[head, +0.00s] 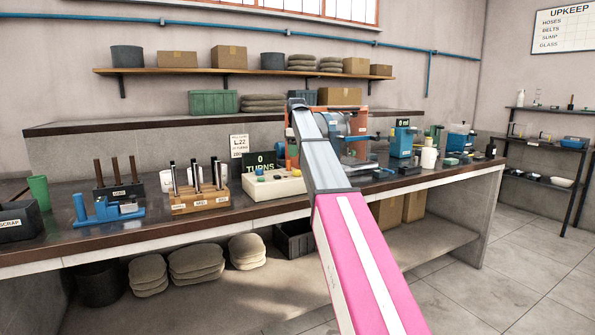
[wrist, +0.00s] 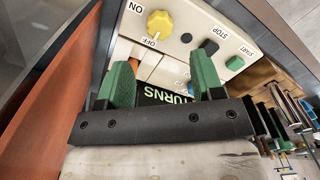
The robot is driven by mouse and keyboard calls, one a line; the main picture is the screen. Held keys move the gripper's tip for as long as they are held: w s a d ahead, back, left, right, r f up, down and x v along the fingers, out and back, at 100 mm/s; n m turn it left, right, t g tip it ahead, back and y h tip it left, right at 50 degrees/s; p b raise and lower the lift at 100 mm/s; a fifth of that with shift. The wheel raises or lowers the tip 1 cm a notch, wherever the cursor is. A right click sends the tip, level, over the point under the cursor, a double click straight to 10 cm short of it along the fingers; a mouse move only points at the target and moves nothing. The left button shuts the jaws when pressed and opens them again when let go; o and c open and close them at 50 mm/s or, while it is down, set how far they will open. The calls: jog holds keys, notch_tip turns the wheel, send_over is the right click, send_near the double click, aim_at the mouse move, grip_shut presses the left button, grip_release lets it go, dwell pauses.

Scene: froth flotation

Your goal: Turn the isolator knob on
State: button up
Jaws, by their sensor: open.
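The yellow isolator knob (wrist: 160,23) is on the cream control box (wrist: 178,15), between the ON and OFF labels.
A black STOP button (wrist: 208,47) and a green START button (wrist: 235,62) sit to the right of the knob. An orange panel (wrist: 55,105) rises close on the wrist view's left. A wooden rod rack (head: 200,203) stands left of the box.

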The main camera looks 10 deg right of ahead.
aim_at(297, 170)
notch_tip(297, 170, down, 8)
jog(key=shift+f, duration=0.1)
dwell(0.4)
jog(key=c, duration=0.9)
